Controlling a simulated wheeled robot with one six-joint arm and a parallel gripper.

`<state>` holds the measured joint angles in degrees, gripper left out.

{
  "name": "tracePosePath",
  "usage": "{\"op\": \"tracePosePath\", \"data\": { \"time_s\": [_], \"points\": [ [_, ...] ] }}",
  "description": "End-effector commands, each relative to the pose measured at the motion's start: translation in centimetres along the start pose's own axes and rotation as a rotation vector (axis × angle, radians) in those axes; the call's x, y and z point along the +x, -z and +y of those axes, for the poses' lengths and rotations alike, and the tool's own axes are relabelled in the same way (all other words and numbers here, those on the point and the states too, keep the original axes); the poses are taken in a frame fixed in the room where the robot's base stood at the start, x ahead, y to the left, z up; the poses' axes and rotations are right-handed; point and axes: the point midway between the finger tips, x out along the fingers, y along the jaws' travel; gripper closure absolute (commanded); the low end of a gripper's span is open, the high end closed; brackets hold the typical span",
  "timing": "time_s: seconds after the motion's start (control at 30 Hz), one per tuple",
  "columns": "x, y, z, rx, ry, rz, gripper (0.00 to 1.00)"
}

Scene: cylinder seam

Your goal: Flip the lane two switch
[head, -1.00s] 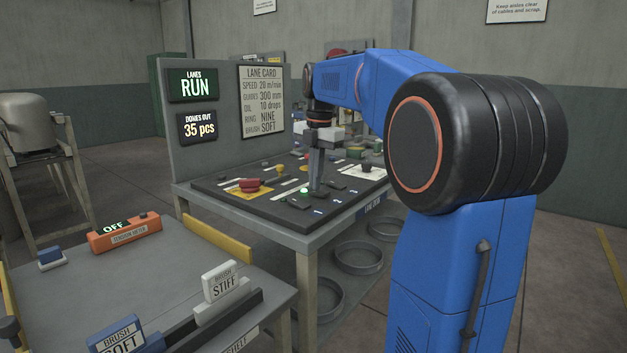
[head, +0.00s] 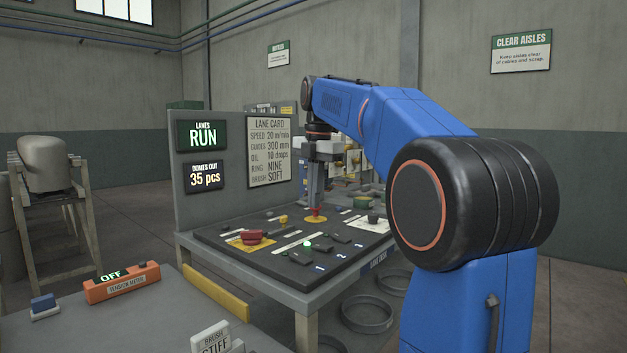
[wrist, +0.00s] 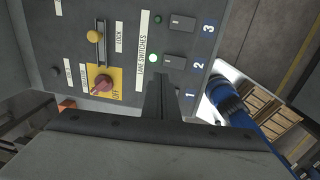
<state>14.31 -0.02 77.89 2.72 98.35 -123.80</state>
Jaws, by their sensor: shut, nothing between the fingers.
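The lane two switch (wrist: 174,61) is a dark rocker beside the numeral 2 on the control panel; its lamp (wrist: 155,58) glows green. In the head view the switch (head: 322,250) and lamp (head: 308,244) are near the panel's front edge. Its tilt is too small to tell. The lane three switch (wrist: 182,23) has an unlit lamp. My gripper (head: 316,206) is shut and empty, pointing down above the panel, apart from the switches. In the wrist view the gripper (wrist: 164,80) hides most of the lane one area.
A red knob (wrist: 103,85) on a yellow OFF plate and a yellow slider knob (wrist: 95,36) are on the panel. A board (head: 225,130) with a RUN display (head: 203,136) and lane card (head: 269,150) stands behind. An orange tension meter (head: 122,283) is front left.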

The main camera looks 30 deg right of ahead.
Motion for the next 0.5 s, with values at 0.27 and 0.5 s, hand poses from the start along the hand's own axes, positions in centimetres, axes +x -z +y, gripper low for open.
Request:
{"op": "tracePosePath", "data": {
  "time_s": [0.27, 0.5],
  "points": [
    [-3.5, 0.0, 0.9, -0.001, -0.001, -0.001, 1.00],
    [-4.2, 0.0, 1.0, -0.001, -0.001, 0.000, 1.00]
  ]
}}
